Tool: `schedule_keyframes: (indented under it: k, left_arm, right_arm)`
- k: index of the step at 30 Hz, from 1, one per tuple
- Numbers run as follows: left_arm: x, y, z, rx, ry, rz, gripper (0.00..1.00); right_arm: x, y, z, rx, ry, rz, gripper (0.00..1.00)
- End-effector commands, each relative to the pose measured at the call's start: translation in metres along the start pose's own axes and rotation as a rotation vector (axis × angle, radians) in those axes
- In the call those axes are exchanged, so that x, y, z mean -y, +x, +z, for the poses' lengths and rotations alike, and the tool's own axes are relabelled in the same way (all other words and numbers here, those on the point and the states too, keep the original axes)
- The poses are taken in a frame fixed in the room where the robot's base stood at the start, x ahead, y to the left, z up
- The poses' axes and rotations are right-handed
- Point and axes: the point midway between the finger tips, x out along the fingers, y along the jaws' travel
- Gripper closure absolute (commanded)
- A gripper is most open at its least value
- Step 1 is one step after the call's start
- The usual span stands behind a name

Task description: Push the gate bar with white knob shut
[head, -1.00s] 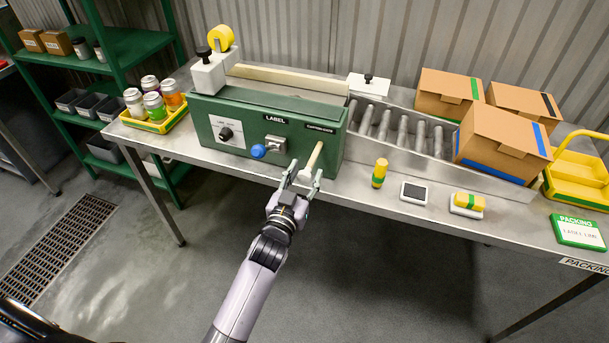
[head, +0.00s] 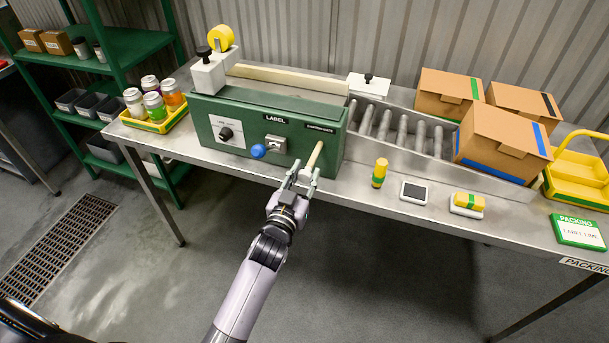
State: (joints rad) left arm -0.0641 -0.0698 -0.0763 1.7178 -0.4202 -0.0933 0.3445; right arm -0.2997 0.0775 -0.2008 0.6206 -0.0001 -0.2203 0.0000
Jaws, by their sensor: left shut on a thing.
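The green labelling machine (head: 235,110) stands on the steel table. A pale cream bar (head: 314,157), which looks like the gate bar, sticks out of its front at the right, toward me. Its near end, where the white knob would be, is between the fingers of my left gripper (head: 303,178). The gripper is shut on this end, and the fingers partly hide it. My right gripper is not in view.
A blue knob (head: 258,151) sits on the machine front, left of the bar. A yellow-green bottle (head: 380,172) and a small dark-topped device (head: 414,192) stand to the right. Cardboard boxes (head: 500,145) are farther right. A yellow tray (head: 152,124) holds several jars at the left.

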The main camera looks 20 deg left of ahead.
Motion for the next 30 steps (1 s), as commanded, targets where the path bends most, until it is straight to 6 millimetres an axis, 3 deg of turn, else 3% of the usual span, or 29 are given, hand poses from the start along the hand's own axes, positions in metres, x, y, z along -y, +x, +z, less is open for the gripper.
schedule_keyframes:
  k: [12, 22, 23, 30]
  left_arm:
    - [0.0, 0.065, 0.001, -0.002, 0.0, 0.0, 1.0]
    - [0.0, 0.068, 0.001, 0.002, 0.002, 0.0, 1.0]
    - [0.0, 0.068, 0.001, 0.002, 0.002, 0.0, 0.7]
    - [0.0, 0.068, 0.0, 0.001, 0.001, 0.0, 0.54]
  right_arm:
    - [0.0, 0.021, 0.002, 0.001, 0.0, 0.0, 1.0]
    - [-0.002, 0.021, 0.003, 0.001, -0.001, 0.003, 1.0]
    - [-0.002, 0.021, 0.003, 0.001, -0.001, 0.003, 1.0]
    - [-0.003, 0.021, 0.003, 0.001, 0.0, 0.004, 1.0]
